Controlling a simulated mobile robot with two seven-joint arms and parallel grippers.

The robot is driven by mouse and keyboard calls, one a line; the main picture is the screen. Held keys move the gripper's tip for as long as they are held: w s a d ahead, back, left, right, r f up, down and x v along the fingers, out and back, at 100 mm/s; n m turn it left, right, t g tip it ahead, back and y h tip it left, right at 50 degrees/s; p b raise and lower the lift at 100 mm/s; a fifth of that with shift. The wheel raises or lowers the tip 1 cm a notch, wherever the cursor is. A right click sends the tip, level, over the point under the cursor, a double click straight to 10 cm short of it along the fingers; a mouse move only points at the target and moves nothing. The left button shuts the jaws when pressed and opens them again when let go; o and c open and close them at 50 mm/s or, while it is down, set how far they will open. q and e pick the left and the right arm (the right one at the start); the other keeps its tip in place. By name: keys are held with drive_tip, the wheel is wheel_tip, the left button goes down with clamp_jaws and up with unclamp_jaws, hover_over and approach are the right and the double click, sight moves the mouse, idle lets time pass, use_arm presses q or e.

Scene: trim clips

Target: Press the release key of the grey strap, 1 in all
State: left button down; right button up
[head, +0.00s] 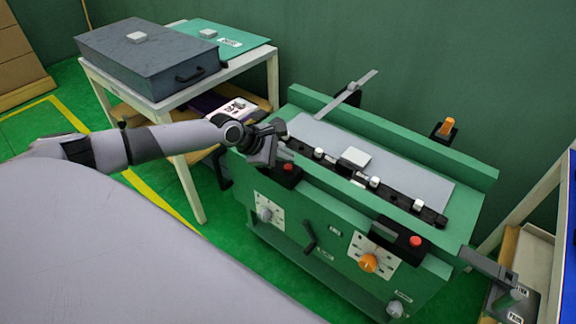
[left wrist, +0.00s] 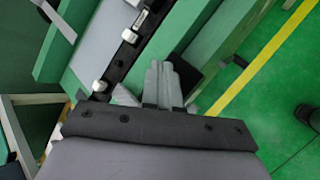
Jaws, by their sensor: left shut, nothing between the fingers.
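A light grey bar (head: 347,97), which may be the grey strap, slants over the back left edge of the green machine (head: 330,224). A second grey bar (head: 487,264) juts from the machine's right end, and I cannot tell which one is the strap. A release key is not clearly recognisable. A black rail (head: 335,172) with several white blocks runs along the machine's top. My left gripper (head: 285,151) is shut and empty at the rail's left end. In the left wrist view its fingers (left wrist: 163,83) lie beside the rail (left wrist: 115,62); contact cannot be told. My right gripper is out of view.
Red buttons (head: 415,241) sit on black boxes at the machine's front, above an orange knob (head: 368,263). A white table (head: 187,83) with a dark case (head: 150,58) stands at the left. A shelf (head: 526,262) stands at the right. The grey top plate (head: 410,168) is mostly clear.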

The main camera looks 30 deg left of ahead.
use_arm(q)
drive_tip(key=shift+f, duration=0.1)
idle(0.3)
drive_tip(key=shift+f, duration=0.35)
